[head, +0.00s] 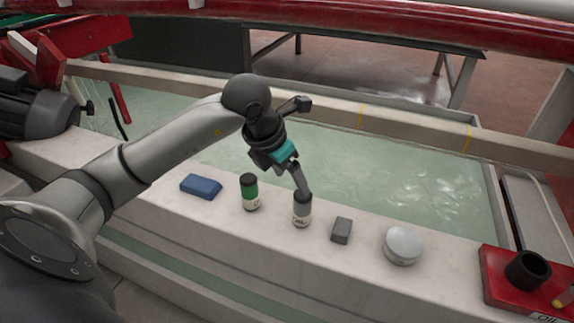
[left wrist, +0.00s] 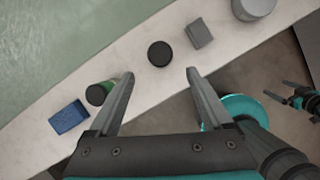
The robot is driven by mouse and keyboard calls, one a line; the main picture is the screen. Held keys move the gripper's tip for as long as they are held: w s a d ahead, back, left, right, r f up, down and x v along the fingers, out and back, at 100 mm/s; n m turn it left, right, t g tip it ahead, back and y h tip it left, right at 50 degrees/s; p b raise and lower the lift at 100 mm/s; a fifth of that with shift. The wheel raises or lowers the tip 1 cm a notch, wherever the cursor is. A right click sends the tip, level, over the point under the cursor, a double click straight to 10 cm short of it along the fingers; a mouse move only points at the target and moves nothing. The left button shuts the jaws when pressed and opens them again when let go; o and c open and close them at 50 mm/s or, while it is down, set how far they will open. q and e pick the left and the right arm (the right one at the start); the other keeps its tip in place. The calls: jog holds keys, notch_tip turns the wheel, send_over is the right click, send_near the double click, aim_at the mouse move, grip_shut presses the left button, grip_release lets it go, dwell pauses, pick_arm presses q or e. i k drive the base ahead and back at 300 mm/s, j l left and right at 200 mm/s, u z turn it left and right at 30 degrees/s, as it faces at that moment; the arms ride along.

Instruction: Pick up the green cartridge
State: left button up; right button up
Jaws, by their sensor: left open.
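The green cartridge (head: 250,192) stands upright on the pale stone ledge, with a black cap and a green and white body. In the left wrist view the green cartridge (left wrist: 100,93) is partly hidden behind my left finger. My left gripper (head: 301,188) is open and empty, to the right of the green cartridge, above a grey and white black-capped cartridge (head: 302,212). In the left wrist view that other cartridge (left wrist: 160,53) shows just beyond the gap between the fingertips (left wrist: 160,72). My right gripper (left wrist: 283,91) is small at the right edge of that view, its jaws unclear.
On the ledge (head: 275,240), a blue block (head: 201,186) lies left of the green cartridge. A grey block (head: 341,230), a round pale tin (head: 403,245) and a red holder (head: 510,287) with a black cup are to the right. A water-filled trough (head: 400,185) lies behind.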

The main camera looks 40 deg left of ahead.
aim_at(250, 195)
jog(key=u, duration=1.5)
jog(key=i+j+z, duration=0.2)
jog(key=z, duration=0.3)
jog(key=i+j+z, duration=0.15)
jog(key=j+z, duration=0.3)
